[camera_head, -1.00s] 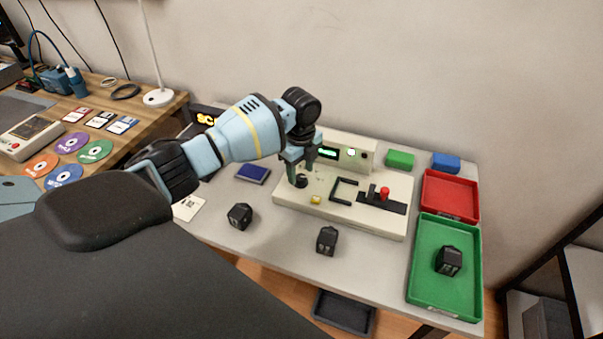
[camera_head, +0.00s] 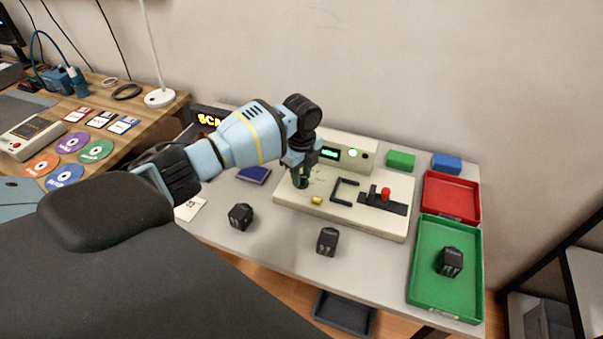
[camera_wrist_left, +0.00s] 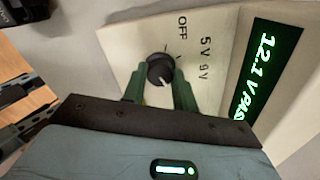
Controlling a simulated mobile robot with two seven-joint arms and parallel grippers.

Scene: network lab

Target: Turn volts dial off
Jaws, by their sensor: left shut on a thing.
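The volts dial (camera_wrist_left: 160,70) is a round black knob with a white pointer mark, on a cream panel printed OFF, 5V and 9V. My left gripper (camera_wrist_left: 160,88) has its two green fingers on either side of the dial, shut on it. The pointer is turned away from the OFF print. In the head view my left gripper (camera_head: 300,182) reaches down onto the left part of the cream test unit (camera_head: 330,222) and largely hides the dial. The green display (camera_wrist_left: 268,75) beside the dial reads 12.1V with partly cut-off letters. My right gripper is not in view.
A red-topped lever (camera_head: 385,193) and a yellow button (camera_head: 316,200) are on the unit. Black modules (camera_head: 240,216) stand in front on the table. A red tray (camera_head: 450,213) and a green tray (camera_head: 440,296) lie at the right. Green and blue blocks stand behind.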

